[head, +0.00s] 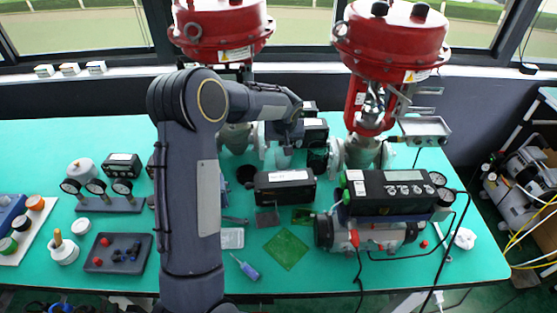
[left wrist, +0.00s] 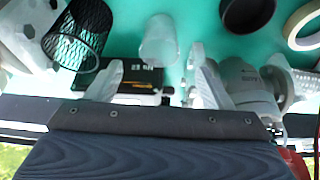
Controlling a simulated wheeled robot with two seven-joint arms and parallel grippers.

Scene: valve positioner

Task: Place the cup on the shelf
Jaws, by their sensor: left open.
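A clear, pale cup (left wrist: 158,42) stands on the green table in the left wrist view, between the lines of my left gripper's two fingers (left wrist: 152,80) and beyond their tips. The fingers are apart with nothing held. In the head view my left gripper (head: 284,138) reaches over the middle of the table, between the two red-topped valves; my own arm hides part of that area, and the cup is hard to make out there. A pale ledge (head: 135,74) runs below the windows at the back; I cannot tell whether it is the shelf. My right gripper is not in view.
A black mesh holder (left wrist: 78,35) stands close beside the cup. Red-topped valves (head: 392,45) rise on both sides of the gripper. A black device (head: 285,187) lies in front. Small white boxes (head: 70,69) sit on the ledge's left part.

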